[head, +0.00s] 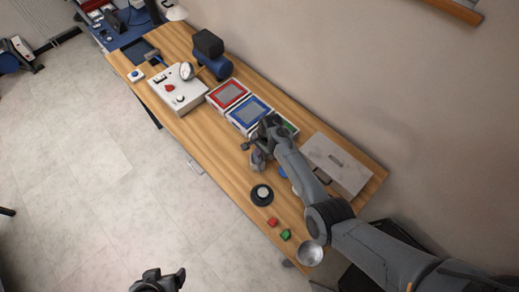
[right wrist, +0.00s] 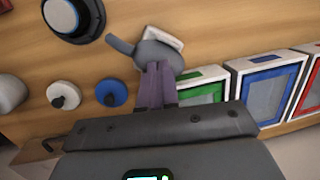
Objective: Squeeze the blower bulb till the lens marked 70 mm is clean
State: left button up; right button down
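The grey blower bulb (right wrist: 160,56) has a dark nozzle that points up-left in the right wrist view. In the head view the bulb (head: 258,161) is small at the end of my right arm. My right gripper (right wrist: 157,82) has its fingers close together on the bulb. A round lens in a black holder (right wrist: 72,18) lies beyond the nozzle, apart from it. The holder (head: 262,194) also shows on the table in the head view. No 70 mm marking can be read, and dust cannot be made out. My left gripper (head: 157,281) is low in the head view, away from the table.
Red (head: 228,95), blue (head: 249,114) and green (right wrist: 202,90) framed trays line the wooden table (head: 215,140). White (right wrist: 63,95) and blue (right wrist: 111,93) knobbed discs sit near the bulb. A control box (head: 178,90), grey box (head: 337,165), small blocks (head: 285,235) and metal bowl (head: 310,253) stand around.

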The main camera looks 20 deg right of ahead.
jog(key=shift+s+f, duration=0.15)
jog(key=shift+r+p, duration=0.65)
jog(key=shift+p, duration=0.15)
jog(key=r+p, duration=0.1)
jog(key=p, duration=0.1)
jog(key=r+p, duration=0.1)
jog(key=r, duration=0.1)
jog(key=shift+d+r+p, duration=0.2)
jog(key=shift+d+p, duration=0.15)
jog(key=shift+d+r, duration=0.15)
jog(key=shift+r, duration=0.25)
notch_tip(320, 180, up, 7)
send_over(262, 156)
jog(key=d, duration=0.1)
jog(key=shift+s+d+r+b, duration=0.15)
jog(key=shift+r+b, duration=0.1)
jog(key=shift+r, duration=0.15)
jog(key=shift+s+d+r+b, duration=0.1)
jog(key=shift+s+r+b, duration=0.1)
jog(key=shift+r, duration=0.2)
